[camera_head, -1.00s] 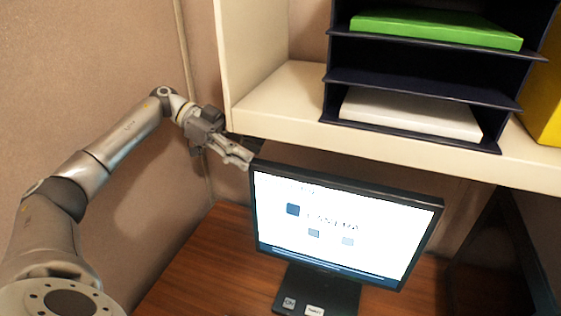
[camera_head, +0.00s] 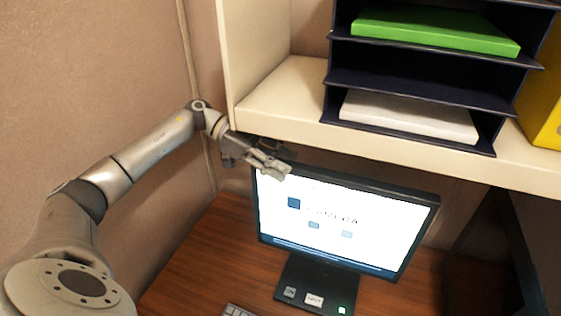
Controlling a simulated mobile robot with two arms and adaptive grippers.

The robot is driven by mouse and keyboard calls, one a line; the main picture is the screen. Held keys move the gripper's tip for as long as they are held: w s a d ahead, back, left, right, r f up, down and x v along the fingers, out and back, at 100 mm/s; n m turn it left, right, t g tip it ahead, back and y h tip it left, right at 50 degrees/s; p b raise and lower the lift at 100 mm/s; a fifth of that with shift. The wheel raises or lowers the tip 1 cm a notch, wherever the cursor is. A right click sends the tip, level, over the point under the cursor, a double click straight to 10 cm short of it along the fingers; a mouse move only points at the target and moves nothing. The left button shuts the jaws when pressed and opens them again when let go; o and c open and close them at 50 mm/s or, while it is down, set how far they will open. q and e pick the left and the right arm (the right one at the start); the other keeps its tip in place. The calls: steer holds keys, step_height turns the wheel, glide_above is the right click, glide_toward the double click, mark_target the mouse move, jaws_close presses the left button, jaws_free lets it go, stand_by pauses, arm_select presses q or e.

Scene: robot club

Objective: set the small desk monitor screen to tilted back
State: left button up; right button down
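The small desk monitor (camera_head: 345,222) stands on the wooden desk on a dark stand (camera_head: 317,280); its lit white screen faces me. My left gripper (camera_head: 284,168) is at the monitor's upper left corner, overlapping the top edge in the head view. Its fingers look close together, but their gap is hard to make out, and I cannot tell whether they touch the frame. My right gripper is not in view.
A cream shelf (camera_head: 400,150) hangs close above the monitor, with a dark letter tray (camera_head: 420,90) holding a green box (camera_head: 435,30) and a white one (camera_head: 408,115). Bare desk (camera_head: 215,260) is left of the monitor.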

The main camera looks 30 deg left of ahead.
arm_select(q)
jaws_close()
steer(key=shift+w+a+r+p, duration=0.15)
steer(key=shift+w+r+p, duration=0.25)
steer(key=shift+r+p, duration=0.35)
steer(key=w, duration=0.3)
steer(key=w+a+f+p, duration=0.1)
steer(key=shift+w, duration=0.25)
steer(key=shift+o, duration=2.1)
jaws_free()
steer(key=shift+f, duration=0.1)
steer(key=shift+o, duration=0.2)
steer(key=shift+w+f, duration=0.2)
steer(key=shift+w, duration=0.05)
